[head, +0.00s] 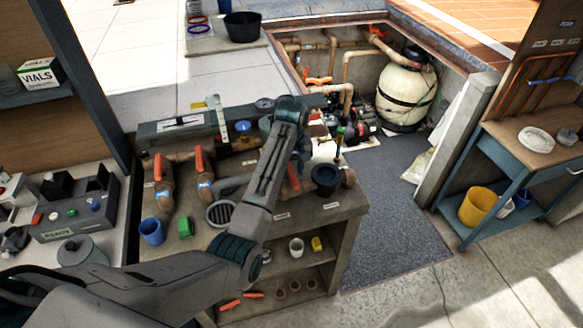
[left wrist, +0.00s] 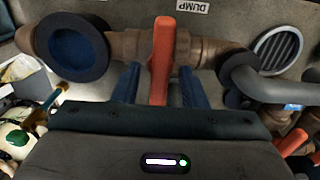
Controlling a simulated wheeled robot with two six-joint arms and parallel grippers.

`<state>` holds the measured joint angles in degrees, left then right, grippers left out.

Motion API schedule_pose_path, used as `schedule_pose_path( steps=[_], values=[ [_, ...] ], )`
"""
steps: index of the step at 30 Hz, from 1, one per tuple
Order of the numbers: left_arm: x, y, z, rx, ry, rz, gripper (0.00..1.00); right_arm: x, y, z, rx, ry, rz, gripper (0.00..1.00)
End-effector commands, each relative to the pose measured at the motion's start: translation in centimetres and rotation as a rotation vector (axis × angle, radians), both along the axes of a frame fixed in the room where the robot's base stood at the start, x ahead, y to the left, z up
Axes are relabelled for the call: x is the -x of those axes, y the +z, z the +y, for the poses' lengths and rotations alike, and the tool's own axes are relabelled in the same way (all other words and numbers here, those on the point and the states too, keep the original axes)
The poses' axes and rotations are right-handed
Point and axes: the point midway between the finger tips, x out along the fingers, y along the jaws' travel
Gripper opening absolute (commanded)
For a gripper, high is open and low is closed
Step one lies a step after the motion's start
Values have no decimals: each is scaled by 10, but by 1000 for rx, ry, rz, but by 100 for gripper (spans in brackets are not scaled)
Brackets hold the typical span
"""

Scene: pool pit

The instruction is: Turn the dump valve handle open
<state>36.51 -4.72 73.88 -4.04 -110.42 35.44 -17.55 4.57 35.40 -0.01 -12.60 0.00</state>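The dump valve's orange handle (left wrist: 163,50) stands on a brown pipe valve body beside the upside-down "DUMP" label (left wrist: 193,6) in the left wrist view. My left gripper (left wrist: 160,83) has its two blue fingers spread, one on each side of the handle. A narrow gap shows between the handle and each finger, so it is straddled, not clamped. In the head view the orange handle (head: 293,177) is partly hidden behind my left arm, and the fingertips are hard to make out there. My right gripper is in neither view.
Two other orange-handled valves (head: 199,160) stand left on the bench. A round drain grate (head: 221,213), blue cup (head: 151,231), green block (head: 184,228) and dark round fitting (head: 326,178) are nearby. Dark matting (head: 395,240) right of the bench is clear.

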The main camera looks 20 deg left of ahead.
Motion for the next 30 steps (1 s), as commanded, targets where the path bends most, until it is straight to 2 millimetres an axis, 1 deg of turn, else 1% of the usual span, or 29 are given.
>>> schedule_pose_path(
  steps=[1, 2, 3, 5, 6, 13, 19, 23, 30],
  values=[
    [0, 0, 0, 0, 0, 0, 28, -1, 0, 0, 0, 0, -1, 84],
    [0, 0, 0, 0, 0, 0, 22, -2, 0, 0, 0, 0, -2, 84],
    [0, 0, 0, 0, 0, 0, 14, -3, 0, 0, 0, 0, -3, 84],
    [0, 0, 0, 0, 0, 0, 3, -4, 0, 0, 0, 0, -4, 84],
    [0, 0, 0, 0, 0, 0, 0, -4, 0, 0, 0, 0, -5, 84],
    [0, 0, 0, 0, 11, 0, 0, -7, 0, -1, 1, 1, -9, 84],
    [0, 0, 0, 0, 77, 0, 0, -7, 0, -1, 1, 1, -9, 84],
    [0, 0, 0, 0, 161, 0, 0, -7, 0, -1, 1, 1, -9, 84],
    [0, 0, 0, 0, 374, 1, 0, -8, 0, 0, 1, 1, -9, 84]
  ],
)
